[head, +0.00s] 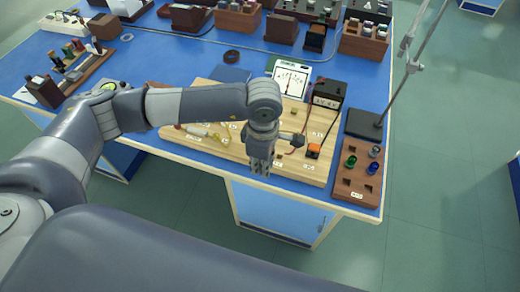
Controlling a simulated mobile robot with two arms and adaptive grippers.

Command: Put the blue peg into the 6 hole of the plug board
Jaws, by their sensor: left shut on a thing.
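My left gripper (260,166) points down over the front edge of the pale wooden board (230,157). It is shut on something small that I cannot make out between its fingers. The wooden board has small white labels too small to read, so I cannot tell which hole is 6. A blue peg (372,169) stands in the brown block (358,185) at the table's right front corner. A green peg (351,161) and a grey peg (375,152) stand there too, beside dark square holes. My right gripper is not in view.
An orange-topped part (313,151) stands on the wooden board right of the gripper. Behind are a white dial meter (291,82), a black box with leads (328,95) and a stand (367,124) with a tall rod. Several wooden racks fill the back of the blue table.

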